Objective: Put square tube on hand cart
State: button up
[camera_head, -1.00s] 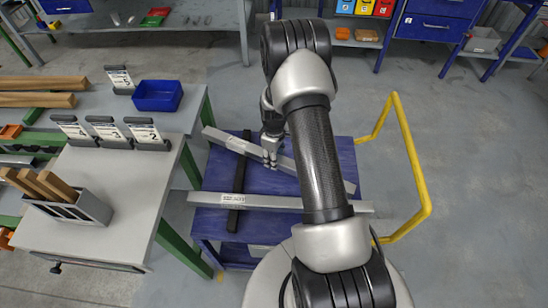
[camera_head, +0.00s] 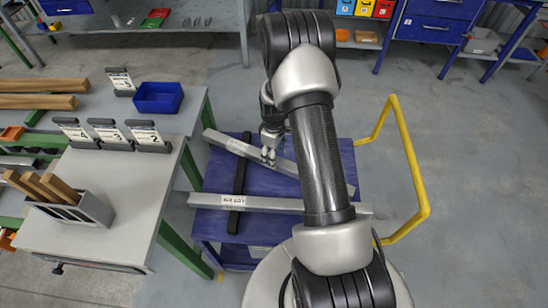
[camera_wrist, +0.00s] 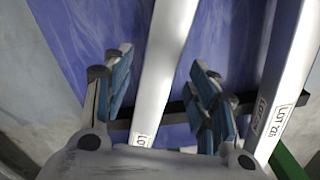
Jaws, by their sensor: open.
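The hand cart (camera_head: 271,182) has a blue top and a yellow handle (camera_head: 411,160). Two grey square tubes lie across its top over a black strip (camera_head: 238,185). The far tube (camera_head: 231,144) is slanted and the near tube (camera_head: 275,204) lies almost crosswise; their left ends overhang the cart. My gripper (camera_head: 268,154) is open at the far tube. In the wrist view, its blue-padded fingers (camera_wrist: 160,78) stand apart on either side of one tube (camera_wrist: 166,55). The other tube (camera_wrist: 285,85), with a lot label, lies to the right. My arm hides part of both tubes.
A grey bench (camera_head: 118,205) on green legs stands left of the cart. It carries number signs, a blue bin (camera_head: 158,96) and a rack (camera_head: 75,212) with wooden pieces. Shelving stands at the back. Floor is clear right of the handle.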

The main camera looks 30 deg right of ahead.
jog(key=s+a+r+m+t+p, duration=0.1)
jog(key=s+a+r, duration=0.15)
jog(key=r, duration=0.75)
jog(key=s+a+r+m, duration=0.1)
jog(key=a+r, duration=0.3)
jog(key=r, duration=0.6)
jog(key=s+a+r+m+t+p, duration=0.1)
jog(key=s+a+r, duration=0.15)
jog(key=r, duration=0.75)
jog(key=s+a+r+m+t, duration=0.1)
jog(key=s+a+r, duration=0.3)
jog(key=s, duration=0.5)
jog(key=s+a+r+m+t, duration=0.1)
jog(key=s+a+r+m, duration=0.1)
jog(key=s+a+r, duration=0.3)
jog(key=s, duration=0.4)
jog(key=shift+a+t, duration=0.3)
jog(key=shift+a, duration=0.1)
jog(key=shift+r, duration=0.1)
